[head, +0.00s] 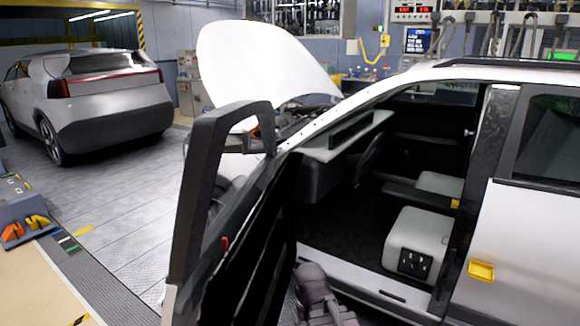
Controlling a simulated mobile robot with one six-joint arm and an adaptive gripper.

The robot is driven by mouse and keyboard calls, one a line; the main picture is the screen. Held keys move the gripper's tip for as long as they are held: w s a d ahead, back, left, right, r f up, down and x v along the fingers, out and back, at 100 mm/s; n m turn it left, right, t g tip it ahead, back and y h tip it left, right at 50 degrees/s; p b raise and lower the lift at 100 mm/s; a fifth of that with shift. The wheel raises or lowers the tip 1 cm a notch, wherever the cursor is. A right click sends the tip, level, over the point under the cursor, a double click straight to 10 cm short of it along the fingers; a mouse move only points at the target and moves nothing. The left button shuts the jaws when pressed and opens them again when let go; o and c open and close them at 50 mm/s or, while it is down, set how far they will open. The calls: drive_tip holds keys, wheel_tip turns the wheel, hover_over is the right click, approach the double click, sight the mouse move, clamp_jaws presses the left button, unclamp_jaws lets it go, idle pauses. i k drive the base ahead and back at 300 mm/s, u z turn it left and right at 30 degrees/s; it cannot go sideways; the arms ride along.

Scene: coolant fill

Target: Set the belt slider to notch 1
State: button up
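The white car (520,230) stands at the right with its front door (215,185) swung open. The dark door pillar (478,150) rises behind the front opening. A small yellow piece (455,203) shows at the pillar's inner edge; I cannot tell whether it is the belt slider. No notch marks are readable. Part of my arm shows at the bottom centre, in front of the door sill (365,280). My gripper's fingers are not in view.
Pale seats, one with a black panel (414,263) on its side, fill the cabin. The open door bounds the opening on the left. A yellow handle (481,271) sits on the rear door. The hood (262,65) is raised. Another car (95,100) stands back left beyond clear floor.

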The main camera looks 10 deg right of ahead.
sight(466, 132)
drive_tip(key=z, duration=0.5)
drive_tip(key=i, duration=0.55)
drive_tip(key=z, duration=0.75)
drive_tip(key=i, duration=1.15)
drive_tip(key=z, duration=0.2)
